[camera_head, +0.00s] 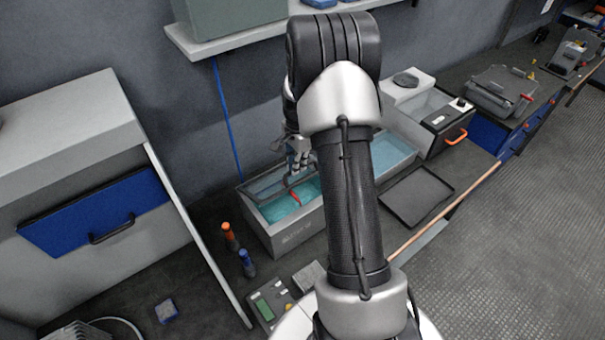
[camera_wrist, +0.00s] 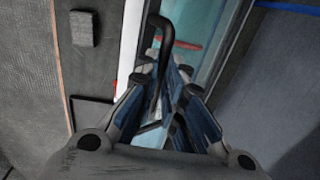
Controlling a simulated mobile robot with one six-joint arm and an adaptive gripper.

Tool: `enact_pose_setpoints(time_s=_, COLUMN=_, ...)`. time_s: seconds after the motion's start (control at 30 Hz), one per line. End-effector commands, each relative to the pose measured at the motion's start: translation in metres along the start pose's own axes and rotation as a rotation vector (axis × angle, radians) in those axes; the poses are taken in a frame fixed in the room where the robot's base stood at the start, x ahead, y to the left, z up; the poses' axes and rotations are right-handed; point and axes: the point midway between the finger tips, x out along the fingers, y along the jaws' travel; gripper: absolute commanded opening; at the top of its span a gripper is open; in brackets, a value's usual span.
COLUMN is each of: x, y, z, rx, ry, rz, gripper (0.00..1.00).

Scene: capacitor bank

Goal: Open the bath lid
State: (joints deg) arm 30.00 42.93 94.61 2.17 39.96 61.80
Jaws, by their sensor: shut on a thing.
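The bath (camera_head: 285,236) is a long grey tank with teal liquid, on the bench behind my arm. It also shows in the wrist view as a pale rim (camera_wrist: 131,40) beside teal. A red item lies in the teal area (camera_head: 297,194). A dark curved handle (camera_wrist: 166,42) rises at my fingers in the wrist view. My gripper (camera_head: 299,158) is over the bath's back side, pointing down, and is shut on this handle; the fingers (camera_wrist: 168,95) partly cover the contact. A dark grey edge crosses the bath near my gripper; how far the lid is raised I cannot tell.
An orange-capped bottle (camera_head: 230,237) and a blue-capped bottle (camera_head: 247,264) stand left of the bath. A black tray (camera_head: 416,196) lies to its right, near a grey box with an orange handle (camera_head: 456,137). A shelf (camera_head: 226,43) hangs above.

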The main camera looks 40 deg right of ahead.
Motion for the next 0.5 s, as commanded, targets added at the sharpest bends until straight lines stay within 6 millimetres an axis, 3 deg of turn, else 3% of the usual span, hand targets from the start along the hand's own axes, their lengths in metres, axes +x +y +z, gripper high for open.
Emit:
enact_pose_setpoints(time_s=0.03, x=-0.008, y=-0.017, z=0.001, rx=-0.003, ry=0.005, rz=-0.020, gripper=0.00)
enact_pose_setpoints(time_s=0.1, x=-0.015, y=-0.030, z=0.002, rx=-0.003, ry=0.005, rz=-0.021, gripper=0.00)
enact_pose_setpoints(time_s=0.5, x=-0.036, y=-0.089, z=0.004, rx=-0.007, ry=0.001, rz=-0.014, gripper=0.00)
